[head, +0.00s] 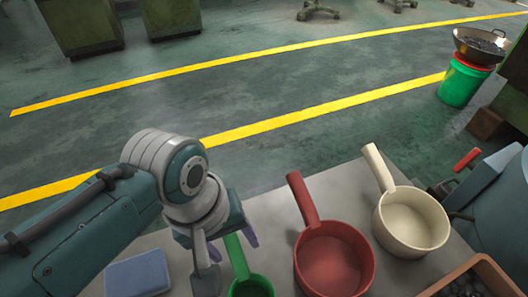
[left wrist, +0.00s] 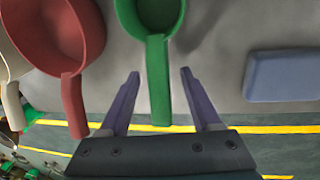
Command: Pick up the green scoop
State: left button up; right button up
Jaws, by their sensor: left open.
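The green scoop (head: 250,288) lies on the grey table at the bottom of the head view, with its handle toward my left gripper. Part of its bowl is cut off by the picture edge. In the left wrist view the green scoop (left wrist: 158,80) has its handle between the two purple fingers of my left gripper (left wrist: 159,75). The fingers are spread, with a visible gap on each side of the handle. In the head view my left gripper (head: 228,248) is over the handle, partly hiding it. My right gripper is not in view.
A red scoop (head: 330,262) and a cream scoop (head: 412,220) stand to the right of the green one. A blue-grey block (head: 138,274) lies to the left. A brown-rimmed box (head: 482,262) is at the bottom right. Machinery stands beyond the table's right side.

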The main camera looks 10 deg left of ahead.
pick_arm(q)
jog(key=shift+c, duration=0.3)
grip_shut()
dwell(0.4)
